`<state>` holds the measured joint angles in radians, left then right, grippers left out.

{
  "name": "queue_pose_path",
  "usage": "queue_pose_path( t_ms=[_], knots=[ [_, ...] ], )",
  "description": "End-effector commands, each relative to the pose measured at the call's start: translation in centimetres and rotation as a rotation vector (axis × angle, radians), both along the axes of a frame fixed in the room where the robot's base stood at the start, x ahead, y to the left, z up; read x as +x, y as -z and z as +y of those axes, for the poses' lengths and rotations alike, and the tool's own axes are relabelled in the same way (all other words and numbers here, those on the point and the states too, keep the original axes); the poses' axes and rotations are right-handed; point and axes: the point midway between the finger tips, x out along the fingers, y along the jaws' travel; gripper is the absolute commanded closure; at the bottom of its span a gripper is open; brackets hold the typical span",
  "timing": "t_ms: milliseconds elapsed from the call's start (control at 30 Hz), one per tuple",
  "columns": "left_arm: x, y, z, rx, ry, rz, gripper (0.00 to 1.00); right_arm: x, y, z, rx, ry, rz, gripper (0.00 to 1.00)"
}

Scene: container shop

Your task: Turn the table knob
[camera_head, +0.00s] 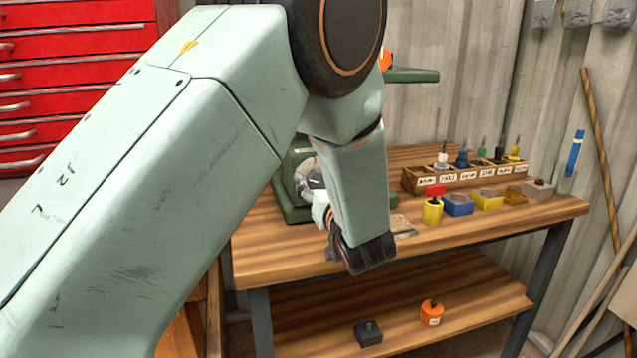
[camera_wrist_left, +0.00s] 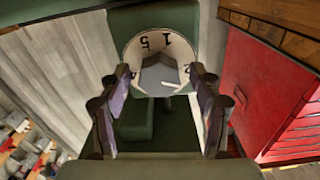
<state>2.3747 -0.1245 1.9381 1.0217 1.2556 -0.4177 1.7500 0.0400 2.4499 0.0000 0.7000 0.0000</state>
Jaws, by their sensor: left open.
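A green machine (camera_head: 290,205) stands on the wooden table, mostly hidden behind my left arm in the head view. In the left wrist view its green body (camera_wrist_left: 165,18) fills the upper middle. A round white dial-like part with black digits (camera_wrist_left: 152,42), which looks like the knob, faces the wrist camera. My left gripper (camera_wrist_left: 157,108) is open, its dark fingers left and right of this part's lower side. I cannot tell whether they touch it. In the head view the gripper's fingers are small and partly hidden by the wrist. My right gripper is not in view.
The wooden table (camera_head: 490,228) carries a labelled wooden rack (camera_head: 455,182) and several small coloured items on the right. An orange-topped item (camera_head: 431,313) and a black block (camera_head: 368,333) sit on the lower shelf. A red drawer cabinet (camera_head: 80,50) stands at the left.

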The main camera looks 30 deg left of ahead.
Motion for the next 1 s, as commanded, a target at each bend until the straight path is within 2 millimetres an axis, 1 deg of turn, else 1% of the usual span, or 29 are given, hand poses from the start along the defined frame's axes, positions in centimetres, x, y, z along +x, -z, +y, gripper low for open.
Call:
queue_pose_path(
  t_ms=[233,867,1000],
  knots=[
    [-0.11,-0.02,-0.16,0.001,0.000,-0.001,0.37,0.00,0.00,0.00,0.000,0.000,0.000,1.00],
    [0.05,0.00,0.03,0.000,0.001,0.000,0.91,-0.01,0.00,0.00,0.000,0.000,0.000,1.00],
    [0.06,-0.04,0.04,0.003,0.001,0.003,0.91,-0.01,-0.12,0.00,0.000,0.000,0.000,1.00]
  ],
)
